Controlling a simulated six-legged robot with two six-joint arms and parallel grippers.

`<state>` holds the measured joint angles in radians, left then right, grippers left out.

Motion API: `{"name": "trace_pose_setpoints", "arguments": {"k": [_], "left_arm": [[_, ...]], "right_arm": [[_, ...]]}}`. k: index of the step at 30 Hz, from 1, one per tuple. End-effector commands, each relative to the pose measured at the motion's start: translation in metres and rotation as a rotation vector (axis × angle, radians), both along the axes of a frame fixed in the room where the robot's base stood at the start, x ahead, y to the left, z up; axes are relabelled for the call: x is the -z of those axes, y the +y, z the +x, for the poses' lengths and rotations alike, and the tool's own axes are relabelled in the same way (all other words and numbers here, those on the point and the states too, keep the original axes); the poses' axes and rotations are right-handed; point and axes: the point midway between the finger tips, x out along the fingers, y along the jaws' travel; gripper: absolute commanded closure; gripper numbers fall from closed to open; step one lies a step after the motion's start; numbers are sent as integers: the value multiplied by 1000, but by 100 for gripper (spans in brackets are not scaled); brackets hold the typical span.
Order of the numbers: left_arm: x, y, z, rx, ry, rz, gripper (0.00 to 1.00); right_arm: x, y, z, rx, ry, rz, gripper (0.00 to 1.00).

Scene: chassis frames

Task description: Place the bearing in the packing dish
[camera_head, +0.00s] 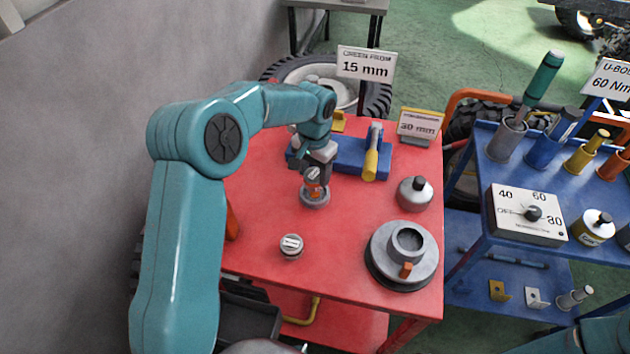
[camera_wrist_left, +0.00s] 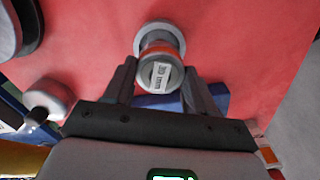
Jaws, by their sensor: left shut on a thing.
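My left gripper (camera_head: 316,165) reaches down over the red table and is shut on a small round grey piece with an orange band and a white label (camera_wrist_left: 160,73). A wider grey ring (camera_head: 315,201) shows just below the fingers; I cannot tell whether it is part of the held piece. Another short grey cylinder with a white-labelled top (camera_head: 291,247) stands nearer the front. A broad round grey dish (camera_head: 384,256) with a dark-mouthed cup in it and an orange tab is at the front right. Which of these is the bearing is not clear. My right gripper is out of view.
A grey pot with a black knob (camera_head: 415,194) stands at the table's right edge. A blue fixture with a yellow-handled lever (camera_head: 371,163) is at the back. A blue cart (camera_head: 475,225) stands to the right. The table's left front is mostly clear.

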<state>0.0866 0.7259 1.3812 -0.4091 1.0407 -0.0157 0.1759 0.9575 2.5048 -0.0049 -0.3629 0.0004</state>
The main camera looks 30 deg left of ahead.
Motion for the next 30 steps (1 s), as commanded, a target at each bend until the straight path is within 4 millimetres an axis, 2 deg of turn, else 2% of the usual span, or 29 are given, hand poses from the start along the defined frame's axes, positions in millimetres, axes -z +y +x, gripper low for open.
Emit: {"name": "trace_pose_setpoints", "arguments": {"k": [9, 21, 22, 24, 30], "left_arm": [[41, 0, 3, 0, 0, 0, 93], [49, 0, 3, 0, -2, 0, 93], [49, 0, 3, 0, -1, 0, 41], [48, 0, 3, 0, 0, 0, 19], [48, 0, 3, 0, 0, 0, 19]], "right_arm": [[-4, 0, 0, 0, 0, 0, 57], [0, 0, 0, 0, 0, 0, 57], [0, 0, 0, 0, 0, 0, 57], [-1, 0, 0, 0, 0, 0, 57], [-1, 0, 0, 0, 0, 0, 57]]}}
